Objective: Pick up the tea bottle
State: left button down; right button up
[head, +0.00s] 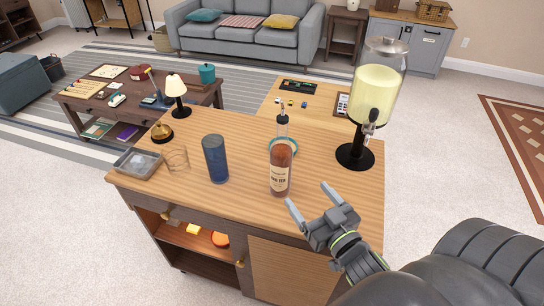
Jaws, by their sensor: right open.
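The tea bottle (280,172) stands upright on the wooden cabinet top (240,205). It is reddish-brown with a pale label and a narrow neck. My right gripper (308,199) is open, just right of and nearer than the bottle, with its two fingers pointing up and to the left. No contact between the fingers and the bottle can be made out. My left gripper is not in the head view.
A blue tumbler (215,158), a clear glass (177,159) and a grey tray (138,163) stand left of the bottle. A drink dispenser (374,95) stands behind right. A teal-rimmed item (270,147) sits behind the bottle. The front top is clear.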

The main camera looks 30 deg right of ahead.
aim_at(287, 167)
jog(key=w+p, duration=0.1)
jog(key=w, duration=0.2)
jog(key=w+p, duration=0.1)
jog(key=w, duration=0.2)
jog(key=w+p, duration=0.1)
jog(key=w, duration=0.3)
jog(key=shift+d+r, duration=0.15)
jog(key=shift+d, duration=0.25)
jog(key=shift+w, duration=0.45)
jog(key=shift+w+d+f+p, duration=0.15)
jog(key=shift+w+p, duration=0.2)
jog(key=shift+w, duration=0.95)
jog(key=shift+w+d+f+p, duration=0.15)
jog(key=shift+w+p, duration=0.15)
jog(key=shift+w, duration=0.95)
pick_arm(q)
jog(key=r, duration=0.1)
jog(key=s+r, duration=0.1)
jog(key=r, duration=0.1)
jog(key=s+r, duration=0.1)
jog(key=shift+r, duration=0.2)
pick_arm(e)
jog(key=shift+c, duration=0.5)
jog(key=c, duration=1.4)
jog(key=shift+r, duration=0.15)
jog(key=shift+c, duration=0.5)
